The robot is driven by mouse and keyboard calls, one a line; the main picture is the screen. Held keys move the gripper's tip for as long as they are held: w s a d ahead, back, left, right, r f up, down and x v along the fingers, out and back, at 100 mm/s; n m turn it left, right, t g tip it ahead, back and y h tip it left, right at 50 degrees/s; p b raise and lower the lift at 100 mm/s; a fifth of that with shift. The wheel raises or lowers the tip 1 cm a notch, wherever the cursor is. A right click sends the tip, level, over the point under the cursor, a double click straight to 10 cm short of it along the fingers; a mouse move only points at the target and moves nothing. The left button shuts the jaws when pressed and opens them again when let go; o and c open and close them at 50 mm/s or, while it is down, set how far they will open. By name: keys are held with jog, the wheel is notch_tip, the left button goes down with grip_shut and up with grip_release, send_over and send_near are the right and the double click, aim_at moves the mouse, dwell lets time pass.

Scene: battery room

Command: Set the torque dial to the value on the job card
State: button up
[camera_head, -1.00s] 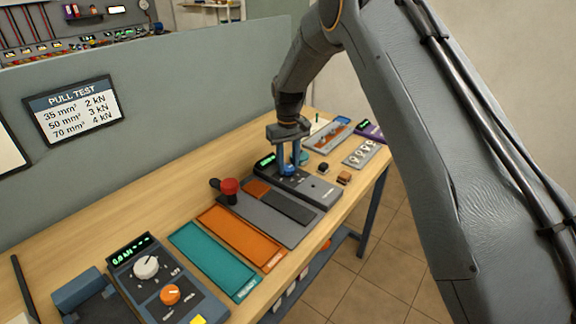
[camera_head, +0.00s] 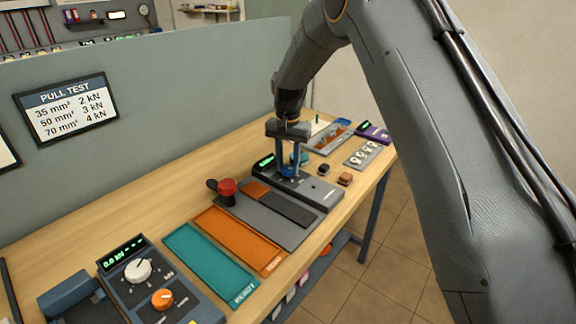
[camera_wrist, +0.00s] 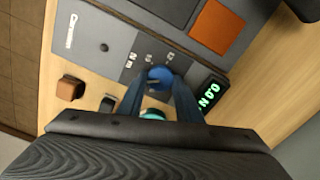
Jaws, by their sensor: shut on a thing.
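The torque dial is a blue knob (camera_wrist: 160,76) on a grey tool unit (camera_head: 322,192) with a lit green display (camera_head: 264,161). My gripper (camera_head: 288,171) points down over this unit, with its two blue fingers shut on the knob. In the wrist view the fingers sit on either side of the knob, which has a dark pointer line. I cannot identify a job card with a torque value.
A pull test sign (camera_head: 65,108) hangs on the grey partition. A red-topped lever (camera_head: 227,187), an orange tray (camera_head: 238,238) and a teal tray (camera_head: 208,264) lie nearer. A kN unit (camera_head: 155,280) with white and orange knobs stands at front left. Small brown and black blocks sit right of the dial.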

aim_at(288, 168)
jog(key=shift+m, duration=0.4)
jog(key=o, duration=1)
jog(key=shift+o, duration=0.2)
jog(key=shift+r+b, duration=1.25)
jog(key=shift+r, duration=2.65)
jog(key=s+d+f+n, duration=0.1)
jog(key=s+d, duration=0.5)
jog(key=s, duration=0.5)
jog(key=s+d+f+n, duration=0.2)
jog(key=s+d, duration=0.5)
jog(key=s, duration=0.3)
jog(key=s+d+f+n+t, duration=0.1)
jog(key=s+d+f, duration=0.1)
jog(key=s+d, duration=0.5)
jog(key=s, duration=0.4)
jog(key=shift+s+n, duration=0.3)
jog(key=shift+s, duration=0.05)
